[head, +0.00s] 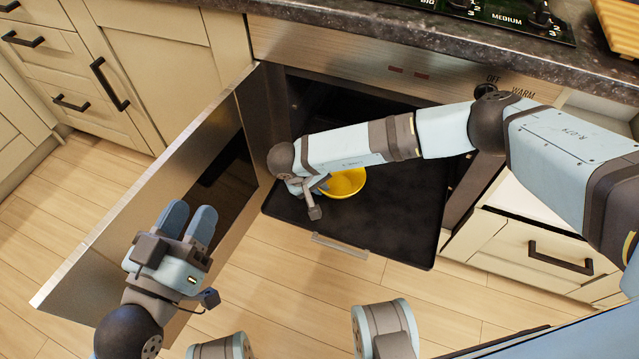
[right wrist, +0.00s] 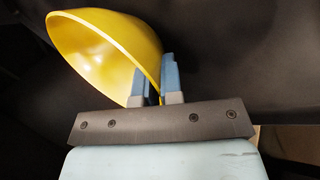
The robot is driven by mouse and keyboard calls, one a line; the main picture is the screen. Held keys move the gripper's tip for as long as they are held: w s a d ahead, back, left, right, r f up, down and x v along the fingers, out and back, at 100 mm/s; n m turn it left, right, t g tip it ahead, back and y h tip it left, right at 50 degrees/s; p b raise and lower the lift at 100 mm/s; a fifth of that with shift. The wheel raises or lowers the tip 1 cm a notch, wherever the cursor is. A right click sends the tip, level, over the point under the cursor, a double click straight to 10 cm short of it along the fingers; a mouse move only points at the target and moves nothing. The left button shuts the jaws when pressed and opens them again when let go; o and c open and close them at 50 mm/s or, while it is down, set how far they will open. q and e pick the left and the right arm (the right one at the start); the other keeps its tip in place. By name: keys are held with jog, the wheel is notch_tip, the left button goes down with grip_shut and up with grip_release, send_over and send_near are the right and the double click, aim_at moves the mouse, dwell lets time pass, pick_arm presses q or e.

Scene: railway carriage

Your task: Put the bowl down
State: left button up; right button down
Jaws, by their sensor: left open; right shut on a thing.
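The yellow bowl (head: 345,184) is over the dark oven tray in the head view, partly hidden behind my right arm. My right gripper (head: 322,186) is shut on the bowl's rim. In the right wrist view the bowl (right wrist: 105,50) is tilted relative to the camera, with its rim between the fingers of the right gripper (right wrist: 155,85). I cannot tell whether the bowl touches the tray. My left gripper (head: 188,222) is open and empty, in front of the open oven door at the lower left.
The dark oven tray (head: 385,225) is pulled out of the oven, with bare room right of the bowl. The oven door (head: 150,195) stands open to the left. A dark countertop (head: 400,35) with a hob (head: 490,15) runs above. Drawers (head: 535,250) stand to the right.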

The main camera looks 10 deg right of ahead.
pick_arm(q)
jog(key=shift+f, duration=0.25)
pick_arm(e)
jog(key=shift+f, duration=0.2)
jog(key=c, duration=1.2)
grip_release()
pick_arm(q)
jog(key=shift+t, duration=0.7)
jog(key=r+p, duration=0.3)
jog(key=r, duration=0.1)
jog(key=shift+s+a+r, duration=0.1)
jog(key=shift+s+a, duration=0.05)
jog(key=shift+a, duration=0.15)
pick_arm(e)
jog(key=v, duration=1.3)
jog(key=shift+a+r, duration=0.2)
jog(key=shift+r, duration=0.15)
jog(key=shift+c, duration=0.2)
grip_shut()
